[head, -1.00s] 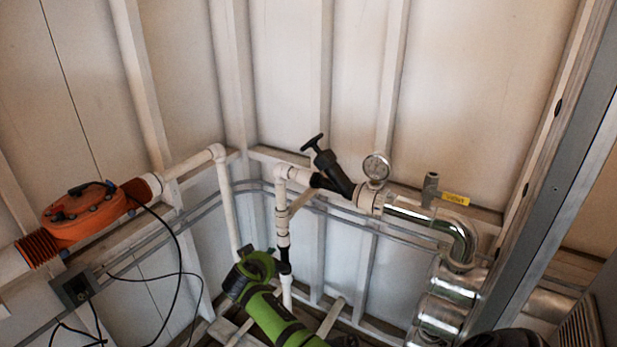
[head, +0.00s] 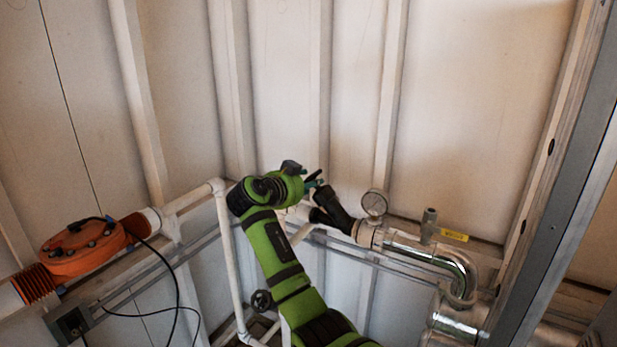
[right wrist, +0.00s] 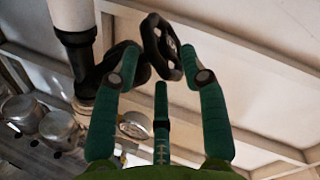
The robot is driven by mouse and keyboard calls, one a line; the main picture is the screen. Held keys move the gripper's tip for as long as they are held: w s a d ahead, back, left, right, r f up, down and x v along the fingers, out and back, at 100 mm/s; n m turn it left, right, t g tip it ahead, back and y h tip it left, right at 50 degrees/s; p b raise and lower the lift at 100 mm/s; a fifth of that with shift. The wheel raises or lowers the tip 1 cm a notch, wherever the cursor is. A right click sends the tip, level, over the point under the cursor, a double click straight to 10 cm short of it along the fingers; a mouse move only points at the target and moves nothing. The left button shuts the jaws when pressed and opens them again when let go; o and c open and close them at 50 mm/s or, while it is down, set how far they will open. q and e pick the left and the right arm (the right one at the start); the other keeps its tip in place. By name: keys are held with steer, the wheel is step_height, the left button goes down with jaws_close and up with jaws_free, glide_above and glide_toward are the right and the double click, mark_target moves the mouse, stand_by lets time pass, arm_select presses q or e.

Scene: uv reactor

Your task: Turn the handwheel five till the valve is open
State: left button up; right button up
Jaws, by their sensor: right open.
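The black handwheel (right wrist: 160,47) shows in the right wrist view, with a pale mark on its hub that is too small to read. It sits on the black angled valve (head: 332,207) in the pale pipe run; in the head view my right gripper largely covers the wheel. My right gripper (head: 309,182) is at the wheel from the left. In the right wrist view its green fingers (right wrist: 160,66) are spread open, with the wheel between and just beyond the tips. I cannot tell whether they touch it. My left gripper is out of view.
An orange housing (head: 84,248) with black cables is at left. Another dark handwheel (head: 262,301) is lower down. The wall stands behind.

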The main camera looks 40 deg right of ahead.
steer(key=shift+w+d+f, duration=0.15)
steer(key=shift+d+f, duration=0.05)
steer(key=shift+d, duration=0.3)
steer(key=shift+w, duration=0.1)
jaws_close()
